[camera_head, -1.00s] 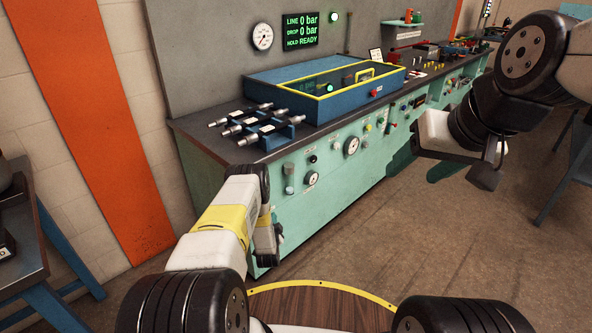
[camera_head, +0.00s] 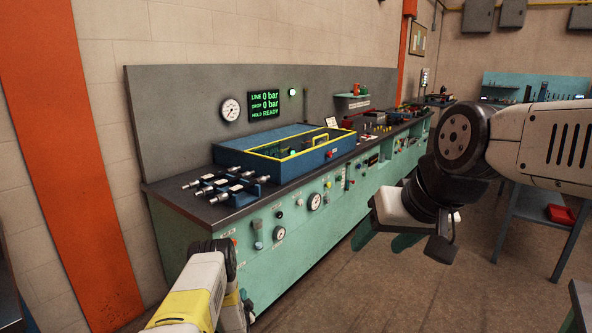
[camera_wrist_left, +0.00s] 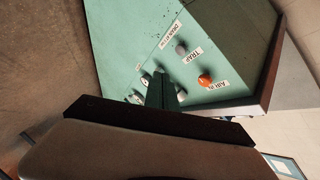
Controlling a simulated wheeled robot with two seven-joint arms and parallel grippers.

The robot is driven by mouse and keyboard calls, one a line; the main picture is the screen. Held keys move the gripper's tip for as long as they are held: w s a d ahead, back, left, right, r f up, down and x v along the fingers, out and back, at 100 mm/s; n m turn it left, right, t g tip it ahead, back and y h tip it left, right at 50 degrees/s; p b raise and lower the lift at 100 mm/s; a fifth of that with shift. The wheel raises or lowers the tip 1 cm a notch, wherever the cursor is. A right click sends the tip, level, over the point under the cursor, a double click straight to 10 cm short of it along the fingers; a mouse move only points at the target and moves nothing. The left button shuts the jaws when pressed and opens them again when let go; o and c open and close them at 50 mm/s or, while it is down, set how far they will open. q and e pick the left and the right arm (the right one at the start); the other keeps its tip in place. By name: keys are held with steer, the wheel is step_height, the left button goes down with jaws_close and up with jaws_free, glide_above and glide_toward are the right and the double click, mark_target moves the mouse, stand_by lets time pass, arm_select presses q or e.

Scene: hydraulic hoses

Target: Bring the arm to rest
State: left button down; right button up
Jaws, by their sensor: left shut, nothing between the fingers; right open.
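My left arm (camera_head: 195,290) comes in at the bottom left of the head view, in front of the bench's near end. My left gripper (camera_wrist_left: 160,92) shows in the left wrist view as dark green fingers, shut and empty, pointing towards the bench front. My right arm (camera_head: 545,140) reaches in from the right. Its gripper (camera_head: 383,239) hangs in front of the bench, with two green fingers spread apart and nothing between them. The white hand body hides part of the fingers.
The green bench (camera_head: 300,250) carries a blue yellow-rimmed tray (camera_head: 285,158) and a blue rack (camera_head: 230,187) with silver hose fittings. A blue-legged table (camera_head: 535,225) stands at right. The floor between is clear.

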arm_select(q)
steer(key=w+r+n+g+h, duration=0.15)
steer(key=w+r, duration=0.25)
steer(key=r, duration=0.7)
steer(key=w+r+n+g, duration=0.1)
steer(key=w+r+n, duration=0.15)
steer(key=r, duration=0.95)
steer(key=s+d+r+n+g+h, duration=0.1)
steer(key=s+r, duration=0.3)
steer(key=r, duration=0.6)
steer(key=s+d+r+g, duration=0.1)
steer(key=s+d+r, duration=0.15)
steer(key=r, duration=0.75)
steer(key=s+d+r+n+g+h, duration=0.1)
steer(key=s+r, duration=0.5)
steer(key=s, duration=0.3)
steer(key=s+d+r+n+g+h, duration=0.1)
steer(key=s+r, duration=0.5)
steer(key=s, duration=0.4)
steer(key=s+d+n+g, duration=0.1)
steer(key=s+n+g, duration=0.1)
steer(key=s, duration=2.1)
steer(key=shift+s+r, duration=0.15)
steer(key=shift+r, duration=0.15)
steer(key=shift+g, duration=0.25)
